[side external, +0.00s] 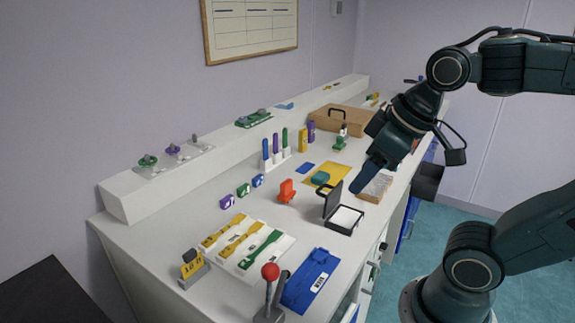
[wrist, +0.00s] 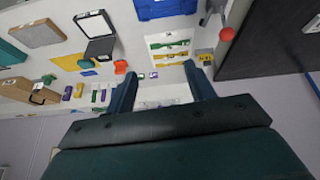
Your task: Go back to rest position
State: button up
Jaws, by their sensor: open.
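My gripper (side external: 362,184) hangs above the right part of the white bench (side external: 160,235), close to the open black-lidded case (side external: 345,218) in the side view. In the wrist view my gripper (wrist: 161,70) shows two blue fingers spread apart, with nothing between them. The gap between the fingers looks onto the bench. From the side the fingers overlap, and their height above the bench is hard to tell. My arm reaches in from the right.
A yellow mat (side external: 325,176), an orange item (side external: 287,190), a blue tray (side external: 311,281) and a red-knobbed lever (side external: 270,271) stand on the bench. A wooden box (side external: 340,119) is at the back. The teal floor (side external: 450,225) at right is clear.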

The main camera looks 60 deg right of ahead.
jog(key=shift+s+a+f+m, duration=0.1)
jog(key=shift+s+f+m, duration=0.15)
jog(key=shift+s, duration=0.2)
jog(key=shift+s+a+f+m, duration=0.1)
jog(key=shift+s+f+m, duration=0.15)
jog(key=shift+s, duration=0.15)
